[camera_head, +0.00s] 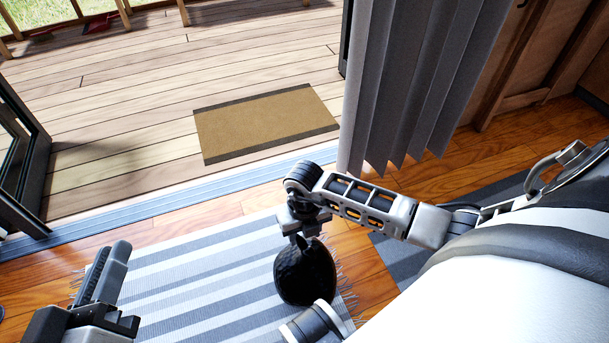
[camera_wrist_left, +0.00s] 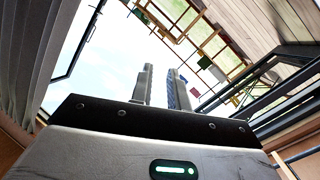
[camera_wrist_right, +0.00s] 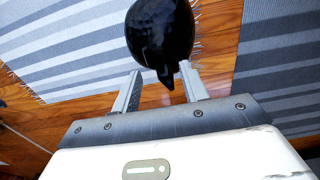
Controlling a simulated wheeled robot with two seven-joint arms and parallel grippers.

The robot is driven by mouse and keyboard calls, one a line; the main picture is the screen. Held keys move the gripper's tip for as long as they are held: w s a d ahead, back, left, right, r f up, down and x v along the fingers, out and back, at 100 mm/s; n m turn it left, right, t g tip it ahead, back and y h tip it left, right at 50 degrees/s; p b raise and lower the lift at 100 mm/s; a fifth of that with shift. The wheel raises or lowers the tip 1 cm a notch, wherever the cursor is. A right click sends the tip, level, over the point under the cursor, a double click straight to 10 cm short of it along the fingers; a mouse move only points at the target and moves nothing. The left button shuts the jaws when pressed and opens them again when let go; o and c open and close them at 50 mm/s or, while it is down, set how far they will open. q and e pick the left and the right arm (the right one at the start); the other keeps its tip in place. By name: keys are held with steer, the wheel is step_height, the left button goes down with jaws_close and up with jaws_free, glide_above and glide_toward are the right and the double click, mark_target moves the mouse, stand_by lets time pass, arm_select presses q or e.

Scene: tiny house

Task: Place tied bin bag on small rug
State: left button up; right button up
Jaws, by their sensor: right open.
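The tied bin bag (camera_head: 305,272) is black and round. It appears to rest on the grey-and-white striped rug (camera_head: 205,275), near its fringed right edge. My right gripper (camera_head: 300,238) is directly above the bag, with open jaws. In the right wrist view, the bag (camera_wrist_right: 160,35) lies just beyond the fingertips (camera_wrist_right: 163,82), its knotted end pointing into the gap between them. Whether a finger touches the knot is unclear. My left gripper (camera_head: 112,262) is empty at the lower left, its fingers (camera_wrist_left: 161,85) parallel with a narrow gap between them.
A brown doormat (camera_head: 266,122) lies on the deck outside the open doorway, past the metal threshold (camera_head: 165,203). Grey curtains (camera_head: 415,85) hang at the right of the opening. A second grey rug (camera_head: 400,262) lies to the right. Bare wooden floor shows between the rugs.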

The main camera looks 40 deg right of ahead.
arm_select(q)
steer(key=shift+s+a+f+m+g+y+p, duration=0.1)
steer(key=shift+a+f+m+g+y+p, duration=0.35)
steer(key=shift+p, duration=0.65)
arm_select(e)
step_height(320, 180, up, 7)
arm_select(q)
steer(key=shift+d, duration=0.15)
arm_select(e)
steer(key=shift+f, duration=0.1)
